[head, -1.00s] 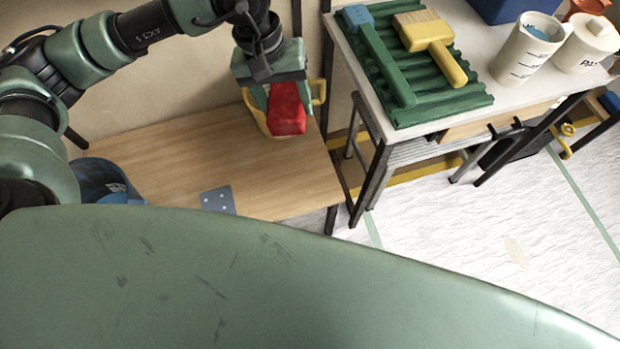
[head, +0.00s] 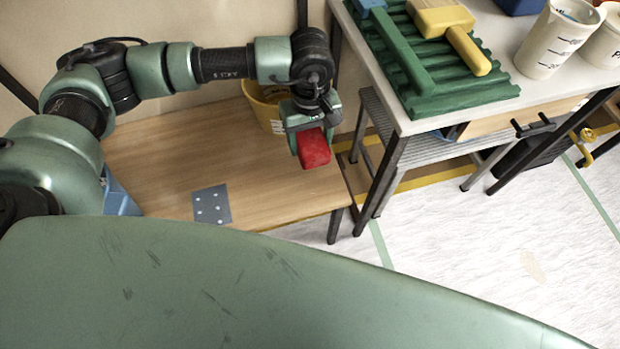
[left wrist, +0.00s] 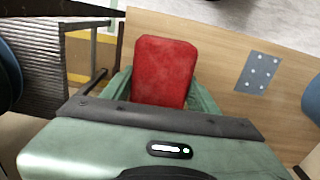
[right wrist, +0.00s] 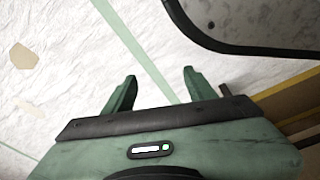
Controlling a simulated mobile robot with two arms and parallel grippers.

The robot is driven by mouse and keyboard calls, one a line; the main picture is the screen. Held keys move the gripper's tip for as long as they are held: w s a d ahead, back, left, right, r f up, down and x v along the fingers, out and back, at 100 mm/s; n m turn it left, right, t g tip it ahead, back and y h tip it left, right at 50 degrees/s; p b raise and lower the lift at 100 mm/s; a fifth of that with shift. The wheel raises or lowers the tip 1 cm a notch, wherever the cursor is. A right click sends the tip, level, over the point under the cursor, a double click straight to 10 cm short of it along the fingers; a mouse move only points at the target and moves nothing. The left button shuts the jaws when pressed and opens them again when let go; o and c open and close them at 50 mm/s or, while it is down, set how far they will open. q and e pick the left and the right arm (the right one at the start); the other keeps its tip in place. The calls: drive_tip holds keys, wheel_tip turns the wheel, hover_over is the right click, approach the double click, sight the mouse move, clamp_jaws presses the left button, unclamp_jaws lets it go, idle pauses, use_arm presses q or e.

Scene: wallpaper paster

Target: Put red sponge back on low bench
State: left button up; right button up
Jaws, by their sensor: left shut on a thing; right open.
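The red sponge (head: 314,149) is a red block held in my left gripper (head: 307,138). It sits over the right end of the low wooden bench (head: 160,165); I cannot tell whether it touches the top. In the left wrist view the sponge (left wrist: 163,72) lies between the green fingers, with the bench top (left wrist: 205,50) behind it. My right gripper (right wrist: 152,88) shows only in the right wrist view, open and empty above the white floor covering.
A yellow bucket (head: 262,104) stands on the bench behind my left gripper. A grey plate with dots (head: 211,205) lies on the bench's front part. To the right stands a table with a green ribbed tray (head: 480,98), a yellow brush (head: 442,20) and a white measuring cup (head: 556,42).

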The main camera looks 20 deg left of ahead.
use_arm(q)
drive_tip(key=b, duration=0.1)
hover_over(310, 183)
wheel_tip(310, 183, down, 12)
drive_tip(key=shift+f, duration=0.2)
drive_tip(key=shift+f+b, duration=0.4)
drive_tip(key=shift+f, duration=1.9)
use_arm(e)
drive_tip(key=w+r, duration=0.3)
drive_tip(key=r, duration=0.2)
drive_tip(key=shift+w+a+r, duration=0.2)
drive_tip(key=shift+r, duration=0.05)
drive_tip(key=shift+r, duration=0.1)
use_arm(q)
drive_tip(key=shift+f, duration=0.15)
drive_tip(key=o, duration=1.4)
use_arm(e)
drive_tip(key=shift+w+a+r, duration=0.1)
drive_tip(key=shift+w+r, duration=0.3)
drive_tip(key=shift+r, duration=0.3)
drive_tip(key=shift+s, duration=0.2)
